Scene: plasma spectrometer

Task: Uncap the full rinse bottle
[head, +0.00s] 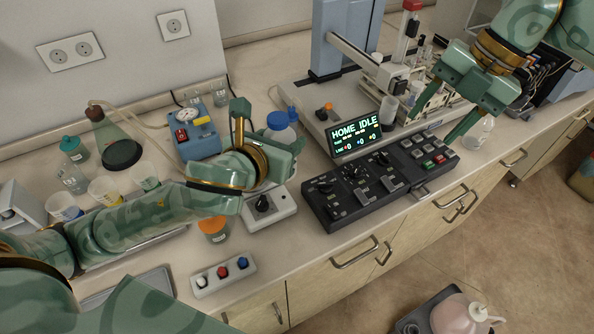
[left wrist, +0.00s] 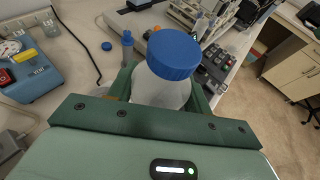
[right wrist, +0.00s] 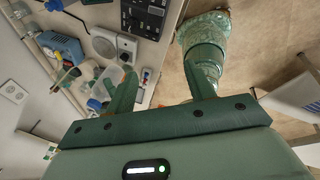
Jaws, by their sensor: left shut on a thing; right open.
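A whitish translucent bottle (head: 284,134) with a blue screw cap (head: 278,120) stands upright between the fingers of my left gripper (head: 268,128), which is shut on its body. In the left wrist view the blue cap (left wrist: 173,54) sits on the bottle (left wrist: 158,91), above the fingers. Its lower part is hidden by my gripper, and I cannot tell its fill level or whether it touches the counter. My right gripper (head: 433,128) is open and empty, above the keypad to the right, well apart from the bottle. Its spread fingers (right wrist: 160,72) show in the right wrist view.
A black control panel (head: 372,182) and a lit display (head: 355,134) stand right of the bottle. A knobbed grey device (head: 268,208) is in front. A blue box (head: 196,134), beakers and an orange-capped jar (head: 213,229) are left. A clear bottle (head: 479,131) stands near the right front edge.

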